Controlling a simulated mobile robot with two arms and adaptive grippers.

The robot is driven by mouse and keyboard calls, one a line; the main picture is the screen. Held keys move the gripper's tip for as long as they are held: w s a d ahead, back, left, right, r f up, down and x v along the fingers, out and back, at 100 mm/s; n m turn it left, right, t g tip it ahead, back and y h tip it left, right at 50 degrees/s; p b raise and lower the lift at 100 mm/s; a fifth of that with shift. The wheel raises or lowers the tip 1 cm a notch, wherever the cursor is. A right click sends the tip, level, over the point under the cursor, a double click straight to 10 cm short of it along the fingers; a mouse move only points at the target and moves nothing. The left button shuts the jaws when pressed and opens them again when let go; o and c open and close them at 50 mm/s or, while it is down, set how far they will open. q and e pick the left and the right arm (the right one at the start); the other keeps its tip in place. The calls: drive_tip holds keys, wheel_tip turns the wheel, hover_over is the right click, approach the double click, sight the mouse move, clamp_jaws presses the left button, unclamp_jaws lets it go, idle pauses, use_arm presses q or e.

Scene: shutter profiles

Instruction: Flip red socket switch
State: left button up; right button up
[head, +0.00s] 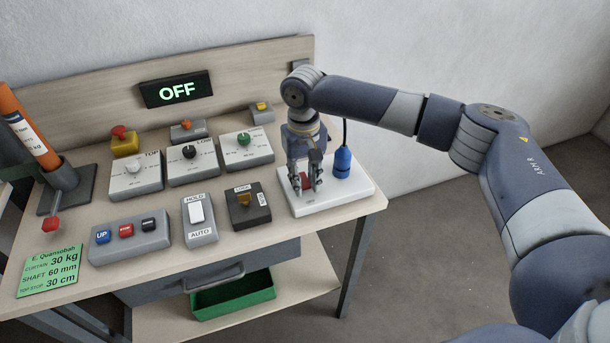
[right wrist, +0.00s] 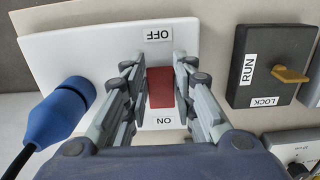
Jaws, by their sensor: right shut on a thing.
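The red socket switch (head: 305,182) sits on a white socket board (head: 355,190) at the right end of the bench. In the right wrist view the red switch (right wrist: 160,88) lies between an OFF label and an ON label, with the ON label nearer my gripper's body. My right gripper (head: 305,190) points down over the board with its fingers on both sides of the switch, shut on it. The fingers hide part of the switch in the head view. The display (head: 177,89) on the back panel reads OFF. My left gripper is not in view.
A blue plug (head: 342,162) with a dark cable stands on the board, close to my right gripper. A black RUN/LOCK key box (right wrist: 275,65) is beside the board. Several knob and button boxes fill the bench to the left. A green bin (head: 233,296) is below.

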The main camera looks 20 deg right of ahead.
drive_tip(key=r+g+p, duration=0.1)
drive_tip(key=p, duration=0.2)
drive_tip(key=shift+w, duration=0.3)
drive_tip(key=shift+w+g+p, duration=0.25)
drive_tip(key=shift+g+p, duration=0.35)
drive_tip(key=shift+p, duration=0.35)
drive_tip(key=shift+f, duration=0.1)
drive_tip(key=shift+w+g, duration=0.15)
drive_tip(key=shift+g, duration=0.25)
drive_tip(key=shift+g+b, duration=0.3)
drive_tip(key=shift+g, duration=0.1)
drive_tip(key=o, duration=1.1)
drive_tip(key=shift+f, duration=0.15)
drive_tip(key=shift+c, duration=0.2)
